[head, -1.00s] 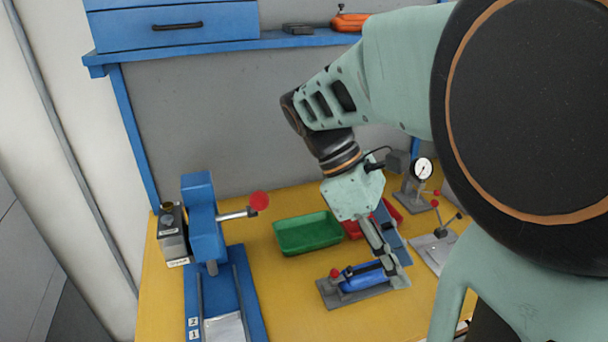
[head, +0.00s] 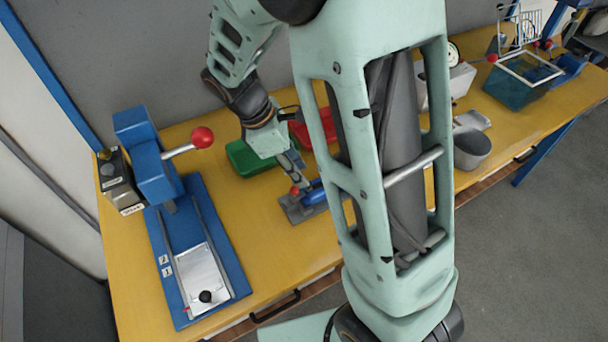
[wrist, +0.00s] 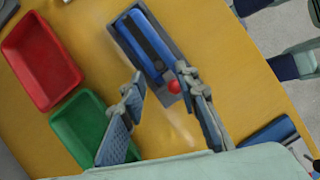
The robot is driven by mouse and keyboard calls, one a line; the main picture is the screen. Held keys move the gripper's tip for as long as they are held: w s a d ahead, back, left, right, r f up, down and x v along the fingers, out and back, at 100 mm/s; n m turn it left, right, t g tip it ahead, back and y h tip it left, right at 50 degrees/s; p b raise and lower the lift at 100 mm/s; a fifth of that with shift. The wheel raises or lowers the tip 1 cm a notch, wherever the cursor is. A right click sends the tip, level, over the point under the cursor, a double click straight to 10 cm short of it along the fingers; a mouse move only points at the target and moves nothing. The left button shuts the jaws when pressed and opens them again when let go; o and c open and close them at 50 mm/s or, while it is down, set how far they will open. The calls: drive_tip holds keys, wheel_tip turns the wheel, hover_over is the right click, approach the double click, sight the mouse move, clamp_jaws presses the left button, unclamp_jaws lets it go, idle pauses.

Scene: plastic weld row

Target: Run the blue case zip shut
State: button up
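The blue case (wrist: 137,32) lies in a grey holder (wrist: 174,44) on the yellow bench, with a dark strip along its top. A red ball (wrist: 174,86) sits at its near end in the wrist view. My gripper (wrist: 160,80) is open, its two fingers apart on either side of the red ball, with the right finger closer to it. I cannot tell whether either finger touches it. In the head view the case (head: 312,197) is partly hidden behind my arm; the red ball (head: 294,191) shows at its left end. The zip's state is too small to tell.
A green tray (wrist: 84,132) and a red tray (wrist: 40,62) stand beside the case. A blue press (head: 155,165) with a red-knobbed lever stands at the left. A grey bin (head: 470,150) and a teal basket (head: 518,90) stand at the right. Bare bench lies in front.

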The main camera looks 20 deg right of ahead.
sight(305, 190)
drive_tip(key=shift+x, duration=1.85)
clamp_jaws()
drive_tip(key=shift+d, duration=0.1)
